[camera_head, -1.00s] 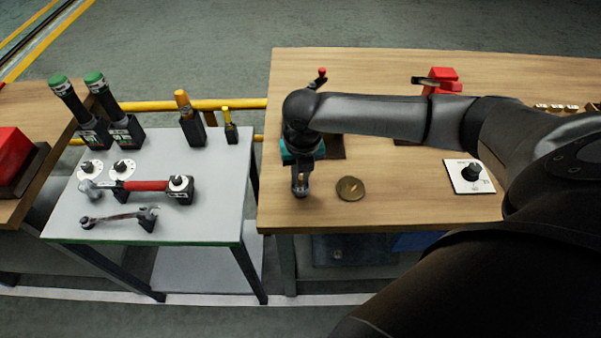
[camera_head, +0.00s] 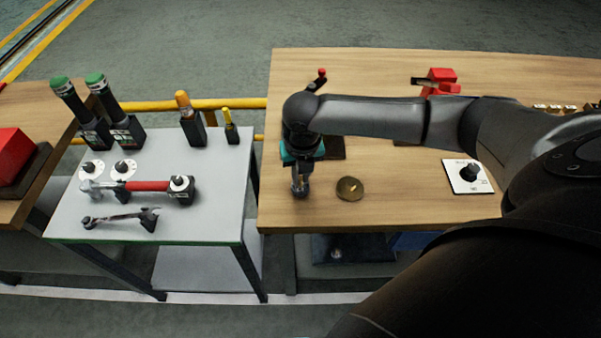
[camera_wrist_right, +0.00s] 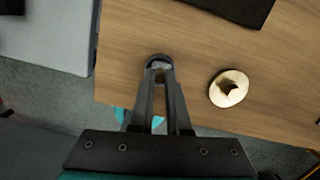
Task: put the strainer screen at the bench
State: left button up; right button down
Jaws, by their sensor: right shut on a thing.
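My right gripper (camera_head: 300,188) points down over the front left corner of the wooden bench (camera_head: 420,208). It is shut on a small grey, round-ended thing, which seems to be the strainer screen (camera_wrist_right: 158,62). In the right wrist view this thing sits between the fingertips (camera_wrist_right: 160,72), close to the bench top; I cannot tell if it touches the wood. The fingers hide much of it. My left gripper is not in view.
A brass round piece (camera_head: 350,189) lies just right of the gripper. A dark plate (camera_head: 334,148) lies behind, partly hidden by my arm. A white plate with a black knob (camera_head: 468,175) and a red vise-like thing (camera_head: 440,80) are farther right. A grey tool table (camera_head: 200,215) stands left.

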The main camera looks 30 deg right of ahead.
jog(key=shift+f, duration=0.3)
jog(key=c, duration=0.8)
grip_release()
notch_tip(320, 180, up, 7)
jog(key=p, duration=0.8)
